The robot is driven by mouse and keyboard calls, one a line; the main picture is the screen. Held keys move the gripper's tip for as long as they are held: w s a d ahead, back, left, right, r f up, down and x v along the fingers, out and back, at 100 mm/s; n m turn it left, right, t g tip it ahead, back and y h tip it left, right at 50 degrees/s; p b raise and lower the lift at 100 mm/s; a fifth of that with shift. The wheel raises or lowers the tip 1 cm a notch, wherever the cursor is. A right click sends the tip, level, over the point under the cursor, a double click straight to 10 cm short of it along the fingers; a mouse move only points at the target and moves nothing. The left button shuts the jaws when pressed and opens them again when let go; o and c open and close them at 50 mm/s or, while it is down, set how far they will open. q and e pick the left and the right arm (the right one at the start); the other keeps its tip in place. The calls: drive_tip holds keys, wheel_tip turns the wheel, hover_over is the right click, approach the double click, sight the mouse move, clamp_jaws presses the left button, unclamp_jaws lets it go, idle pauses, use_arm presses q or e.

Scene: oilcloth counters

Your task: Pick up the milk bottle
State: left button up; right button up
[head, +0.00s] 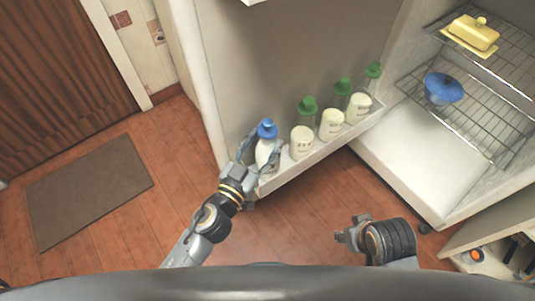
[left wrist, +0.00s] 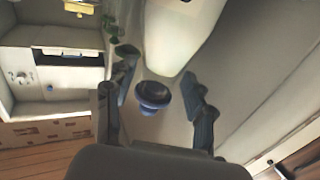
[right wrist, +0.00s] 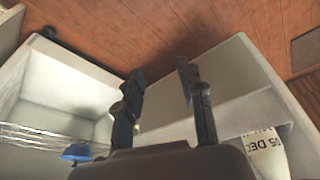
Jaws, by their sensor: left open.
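The milk bottle (head: 265,152) is white with a blue cap and stands upright at the near left end of the fridge door shelf (head: 318,155). My left gripper (head: 263,143) is open, with one finger on each side of the bottle. I cannot tell whether either finger touches it. In the left wrist view the blue cap (left wrist: 152,95) lies between the two spread fingers; the bottle's body is mostly hidden below it. My right gripper (head: 347,229) is open and empty, low in front of the fridge; its fingers stand apart in the right wrist view (right wrist: 160,75).
Several green-capped bottles (head: 302,141) stand in a row along the same shelf, close to the milk bottle's right. The open fridge has wire racks holding a blue bowl (head: 443,88) and a yellow butter dish (head: 474,33). A brown mat (head: 90,188) lies on the floor.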

use_arm(q)
drive_tip(key=shift+x, duration=0.8)
drive_tip(key=shift+w+d, duration=0.15)
drive_tip(key=shift+w, duration=0.2)
use_arm(e)
drive_tip(key=shift+w+f, duration=0.1)
drive_tip(key=shift+f, duration=0.4)
use_arm(q)
clamp_jaws()
drive_tip(key=shift+r, duration=0.1)
use_arm(e)
drive_tip(key=shift+r, duration=0.1)
use_arm(q)
drive_tip(key=shift+r, duration=0.15)
use_arm(e)
drive_tip(key=shift+w, duration=0.1)
